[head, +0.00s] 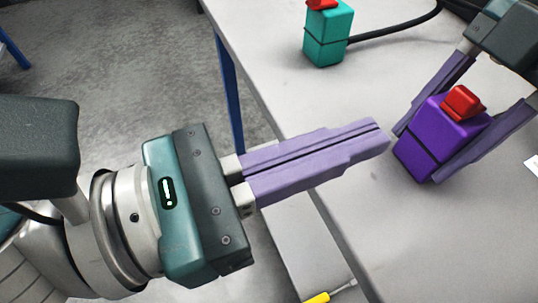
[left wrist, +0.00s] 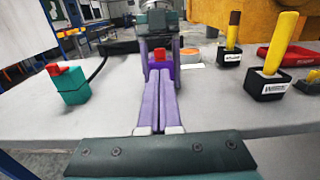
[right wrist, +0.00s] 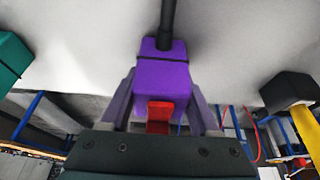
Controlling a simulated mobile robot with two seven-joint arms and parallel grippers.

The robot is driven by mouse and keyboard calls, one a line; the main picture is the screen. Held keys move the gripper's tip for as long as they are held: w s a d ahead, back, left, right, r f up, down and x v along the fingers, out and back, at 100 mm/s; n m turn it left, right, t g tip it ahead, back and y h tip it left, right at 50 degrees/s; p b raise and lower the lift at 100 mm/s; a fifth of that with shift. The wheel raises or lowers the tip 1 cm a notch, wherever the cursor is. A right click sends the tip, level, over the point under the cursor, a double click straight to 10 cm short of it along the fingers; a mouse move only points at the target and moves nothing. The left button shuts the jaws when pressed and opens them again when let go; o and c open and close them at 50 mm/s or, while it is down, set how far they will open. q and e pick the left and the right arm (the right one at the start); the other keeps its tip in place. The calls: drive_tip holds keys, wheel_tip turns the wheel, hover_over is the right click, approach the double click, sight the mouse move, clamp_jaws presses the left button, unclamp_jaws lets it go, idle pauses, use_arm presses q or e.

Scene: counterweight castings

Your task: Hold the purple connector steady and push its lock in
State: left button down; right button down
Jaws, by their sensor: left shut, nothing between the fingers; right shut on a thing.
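The purple connector (head: 425,150) stands at the right of the head view, with its red lock (head: 462,102) sticking up from its top. My right gripper (head: 428,155) is shut on the connector, one finger on each side of it. The connector (right wrist: 160,80) and lock (right wrist: 159,115) also show in the right wrist view, with a dark cable behind. My left gripper (head: 384,138) is shut and empty, its fingertips a short way left of the connector. In the left wrist view its closed fingers (left wrist: 160,85) point toward the connector and red lock (left wrist: 160,55).
A teal connector (head: 328,38) with a red lock and black cable stands further back on the grey table (head: 290,110). A yellow-handled tool (head: 318,297) lies near the front edge. In the left wrist view, yellow-handled tools in black holders (left wrist: 268,85) stand at the right.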

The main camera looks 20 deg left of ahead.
drive_tip(key=shift+d+f, duration=0.15)
drive_tip(key=shift+d, duration=0.05)
use_arm(q)
drive_tip(key=v, duration=0.5)
drive_tip(key=shift+s+a, duration=0.15)
drive_tip(key=shift+a, duration=0.05)
use_arm(e)
drive_tip(key=shift+c, duration=0.2)
unclamp_jaws()
drive_tip(key=shift+r, duration=0.2)
